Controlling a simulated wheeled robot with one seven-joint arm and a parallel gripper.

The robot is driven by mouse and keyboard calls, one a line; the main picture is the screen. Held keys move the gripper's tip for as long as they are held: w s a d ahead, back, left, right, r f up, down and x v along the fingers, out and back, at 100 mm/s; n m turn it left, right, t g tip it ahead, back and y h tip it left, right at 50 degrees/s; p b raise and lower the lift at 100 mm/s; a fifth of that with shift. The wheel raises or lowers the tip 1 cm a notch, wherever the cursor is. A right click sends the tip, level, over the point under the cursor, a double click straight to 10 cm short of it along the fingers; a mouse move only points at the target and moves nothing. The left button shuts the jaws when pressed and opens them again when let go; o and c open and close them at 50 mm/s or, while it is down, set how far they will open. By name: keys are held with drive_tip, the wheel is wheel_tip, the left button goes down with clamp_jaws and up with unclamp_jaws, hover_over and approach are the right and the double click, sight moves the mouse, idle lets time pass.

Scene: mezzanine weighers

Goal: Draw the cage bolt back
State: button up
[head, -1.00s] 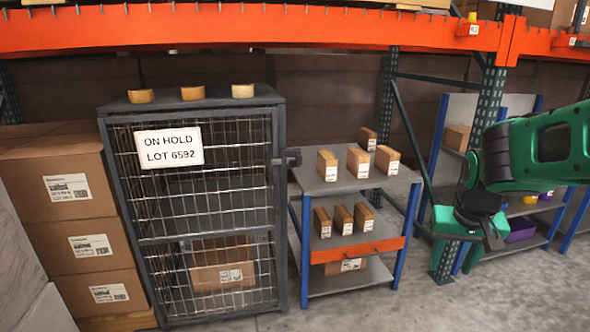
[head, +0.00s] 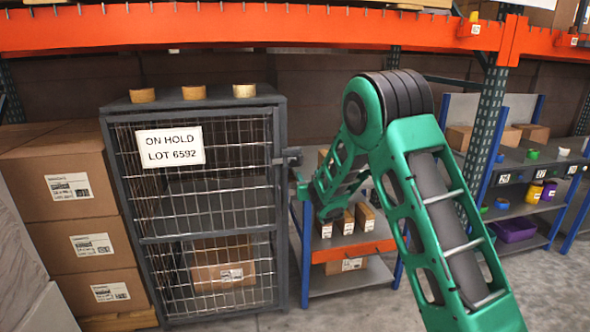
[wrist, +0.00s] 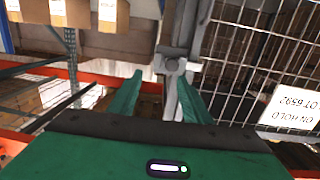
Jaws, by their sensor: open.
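The cage (head: 282,230) is a dark grey frame with wire mesh, closed at the front and carrying an ON HOLD LOT 6592 sign (head: 169,147). The cage bolt (head: 290,158) is a grey fitting on the upper right post. In the wrist view the bolt (wrist: 173,63) shows as a grey block just beyond my fingertips. My gripper (wrist: 160,80) is open and empty, its green fingers spread either side of the line to the bolt, apparently not touching it. In the head view my gripper (head: 301,187) is just below and right of the bolt, partly hidden by my arm.
A blue-legged trolley (head: 352,280) with small boxes stands right of the cage, behind my arm. Stacked cartons (head: 75,200) stand left. Tape rolls (head: 193,92) sit on the cage top. An orange rack beam (head: 240,28) crosses above. Shelves (head: 520,210) stand at right.

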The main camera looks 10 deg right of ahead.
sight(294, 163)
drive_tip(key=shift+t+y, duration=0.4)
drive_tip(key=shift+y, duration=0.1)
drive_tip(key=w, duration=0.4)
drive_tip(key=w+a, duration=0.1)
drive_tip(key=w, duration=0.2)
drive_tip(key=w+a, duration=0.1)
drive_tip(key=w, duration=0.3)
drive_tip(key=shift+w+a+f, duration=0.15)
drive_tip(key=shift+w+a, duration=0.1)
drive_tip(key=shift+w, duration=0.1)
drive_tip(key=shift+c, duration=0.2)
clamp_jaws()
